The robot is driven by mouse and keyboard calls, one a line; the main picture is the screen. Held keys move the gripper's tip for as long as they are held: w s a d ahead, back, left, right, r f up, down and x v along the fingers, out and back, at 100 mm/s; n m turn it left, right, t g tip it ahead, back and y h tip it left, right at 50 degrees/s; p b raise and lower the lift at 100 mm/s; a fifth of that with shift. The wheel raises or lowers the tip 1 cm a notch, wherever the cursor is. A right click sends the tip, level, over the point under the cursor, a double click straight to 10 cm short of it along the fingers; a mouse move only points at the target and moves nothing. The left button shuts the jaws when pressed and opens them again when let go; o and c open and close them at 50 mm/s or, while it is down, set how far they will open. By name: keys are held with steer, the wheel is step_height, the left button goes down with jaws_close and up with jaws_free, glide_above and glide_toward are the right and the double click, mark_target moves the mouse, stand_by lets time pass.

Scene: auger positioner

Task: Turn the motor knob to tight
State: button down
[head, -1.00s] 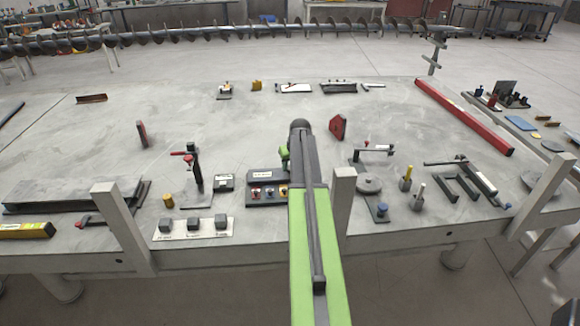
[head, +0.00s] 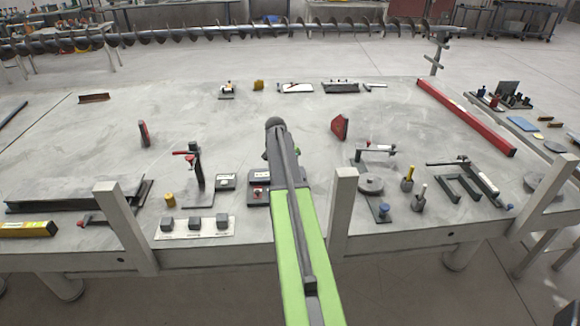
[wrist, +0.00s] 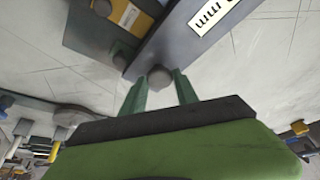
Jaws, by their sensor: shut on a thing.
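A dark control box (head: 258,180) stands near the table's front edge in the head view, its right part hidden behind my arm. In the wrist view the dark box (wrist: 185,45) carries a white label, a yellow square (wrist: 125,14) and a round grey knob (wrist: 160,77). My gripper (wrist: 160,88) has its two green fingers on either side of this grey knob and is shut on it. The knob's pointer and setting marks cannot be made out. In the head view my fingertips are hidden.
A plate with grey blocks (head: 194,237) lies in front. A red wedge (head: 340,127) and a round disc (head: 370,184) are to the right.

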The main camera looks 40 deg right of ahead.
steer(key=m+g, duration=0.1)
steer(key=m, duration=0.3)
steer(key=shift+w+m+g, duration=0.3)
steer(key=shift+w+g, duration=0.05)
steer(key=shift+g, duration=0.05)
steer(key=m+g, duration=0.1)
steer(key=m, duration=0.2)
steer(key=shift+w+m+y, duration=0.15)
steer(key=shift+m+y, duration=0.25)
steer(key=m+g, duration=0.1)
steer(key=m, duration=0.2)
steer(key=shift+w+d+y, duration=0.1)
steer(key=shift+y, duration=0.3)
steer(key=shift+d+m+g+y, duration=0.1)
steer(key=shift+m+g+y, duration=0.45)
steer(key=shift+m, duration=1.45)
steer(key=c, duration=0.9)
jaws_free()
steer(key=shift+c, duration=0.2)
